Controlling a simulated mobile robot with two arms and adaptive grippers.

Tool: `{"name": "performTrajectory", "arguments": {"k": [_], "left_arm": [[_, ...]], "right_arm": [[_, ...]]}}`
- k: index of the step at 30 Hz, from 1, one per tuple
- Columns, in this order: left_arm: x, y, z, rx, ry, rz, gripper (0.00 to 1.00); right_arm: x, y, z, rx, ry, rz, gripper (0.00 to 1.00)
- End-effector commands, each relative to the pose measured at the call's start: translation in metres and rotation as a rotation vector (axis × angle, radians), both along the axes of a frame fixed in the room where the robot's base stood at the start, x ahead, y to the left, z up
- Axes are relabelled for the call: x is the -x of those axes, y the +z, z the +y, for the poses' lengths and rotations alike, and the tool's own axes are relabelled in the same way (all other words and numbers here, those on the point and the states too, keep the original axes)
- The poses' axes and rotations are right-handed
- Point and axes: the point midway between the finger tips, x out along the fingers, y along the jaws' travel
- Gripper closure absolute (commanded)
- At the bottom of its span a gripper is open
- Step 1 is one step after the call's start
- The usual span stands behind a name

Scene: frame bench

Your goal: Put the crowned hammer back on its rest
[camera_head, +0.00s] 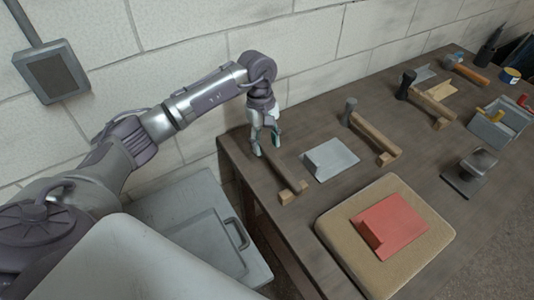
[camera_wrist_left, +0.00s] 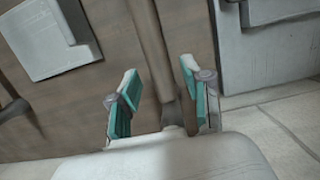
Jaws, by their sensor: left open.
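My left gripper (camera_head: 264,150) is open at the near left end of the bench. A hammer (camera_head: 282,169) lies below it; its wooden handle runs toward a small wooden block (camera_head: 289,198), and its head end is hidden by the gripper. In the left wrist view, the open fingers with teal pads (camera_wrist_left: 160,100) stand on either side of the hammer's handle (camera_wrist_left: 153,50), apart from it as far as I can see. A second hammer (camera_head: 375,134), with a grey head, lies along wooden supports further right. I cannot tell which hammer is the crowned one. My right gripper is not in view.
A grey folded plate (camera_head: 335,160) lies between the two hammers. A red folded piece (camera_head: 393,222) sits on a tan pad (camera_head: 340,222). More hammers (camera_head: 430,103), a grey tray (camera_head: 492,130) and a small metal block (camera_head: 477,163) stand further right. The wall runs close behind.

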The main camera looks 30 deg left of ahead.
Motion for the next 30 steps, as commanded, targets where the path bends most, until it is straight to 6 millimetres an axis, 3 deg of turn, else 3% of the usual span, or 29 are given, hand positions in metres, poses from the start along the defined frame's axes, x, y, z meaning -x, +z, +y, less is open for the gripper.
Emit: {"name": "performTrajectory", "arguments": {"k": [6,12,30], "left_arm": [[-0.006,0.045,0.008,-0.001,0.0,-0.006,0.52],[-0.008,0.073,0.012,0.0,0.0,-0.002,0.52],[-0.007,0.081,0.013,0.0,0.0,0.001,0.52]], "right_arm": [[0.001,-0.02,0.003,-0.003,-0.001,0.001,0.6],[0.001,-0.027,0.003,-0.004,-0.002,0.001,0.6],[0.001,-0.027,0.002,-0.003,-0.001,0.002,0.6]]}}
